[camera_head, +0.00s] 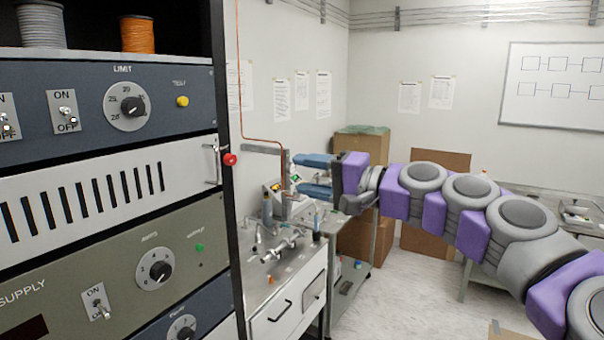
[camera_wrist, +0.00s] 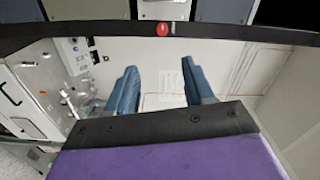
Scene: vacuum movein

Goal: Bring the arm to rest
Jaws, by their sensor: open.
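My arm reaches in from the right of the head view, its purple and grey links stretched out to the left. My gripper (camera_head: 316,176) is at its far end, in front of the steel bench. Its two blue fingers point left, one above the other with a gap between them. In the wrist view my gripper (camera_wrist: 160,90) shows both blue fingers apart and nothing between them. The wrist picture is turned on its side or tilted. I see no contact between the fingers and anything around them.
A tall equipment rack (camera_head: 110,200) with dials and switches fills the left. A red knob (camera_head: 230,159) juts from its edge, and it shows in the wrist view (camera_wrist: 162,29). The steel bench (camera_head: 275,275) carries valves. Cardboard boxes (camera_head: 362,145) stand behind. Floor (camera_head: 415,290) is clear at lower middle.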

